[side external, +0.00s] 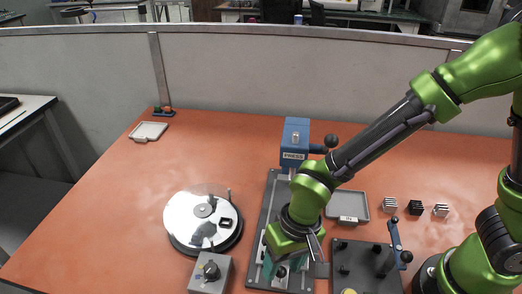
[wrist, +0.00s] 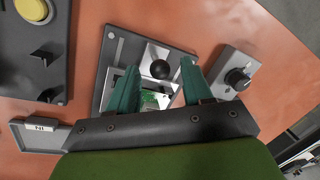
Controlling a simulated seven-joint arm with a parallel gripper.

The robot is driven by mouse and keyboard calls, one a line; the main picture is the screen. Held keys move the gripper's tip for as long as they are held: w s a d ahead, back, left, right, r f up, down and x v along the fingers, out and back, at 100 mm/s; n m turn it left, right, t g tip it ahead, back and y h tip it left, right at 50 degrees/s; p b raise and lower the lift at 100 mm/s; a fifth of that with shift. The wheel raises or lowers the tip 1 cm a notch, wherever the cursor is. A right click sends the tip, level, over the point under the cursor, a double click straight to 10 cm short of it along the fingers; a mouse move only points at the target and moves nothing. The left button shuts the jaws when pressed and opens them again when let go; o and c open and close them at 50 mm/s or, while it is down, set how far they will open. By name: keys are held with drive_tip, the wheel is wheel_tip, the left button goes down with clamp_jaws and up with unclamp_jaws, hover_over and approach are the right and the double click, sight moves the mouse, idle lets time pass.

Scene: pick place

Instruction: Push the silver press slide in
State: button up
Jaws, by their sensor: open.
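The silver press slide (wrist: 152,54) sits on the grey base plate (wrist: 108,78) of the press, with a round black knob (wrist: 160,70) standing on it. A green circuit-board-like piece (wrist: 154,99) shows between the fingers, beside the knob. My gripper (wrist: 159,72) is open, its two teal fingers to either side of the knob; I cannot tell whether they touch it. In the side view my gripper (side external: 280,268) is low over the front end of the base plate (side external: 274,196) and hides much of the slide. The blue press (side external: 295,145) stands at the plate's far end.
A dark fixture plate (side external: 365,265), a grey tray (side external: 348,206) and small striped blocks (side external: 416,208) are on the right. The table's left side is mostly clear.

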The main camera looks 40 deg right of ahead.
drive_tip(key=shift+f, duration=0.2)
clamp_jaws()
idle(0.3)
drive_tip(key=w+d, duration=0.8)
drive_tip(key=shift+w+d, duration=0.35)
drive_tip(key=shift+w, duration=0.05)
unclamp_jaws()
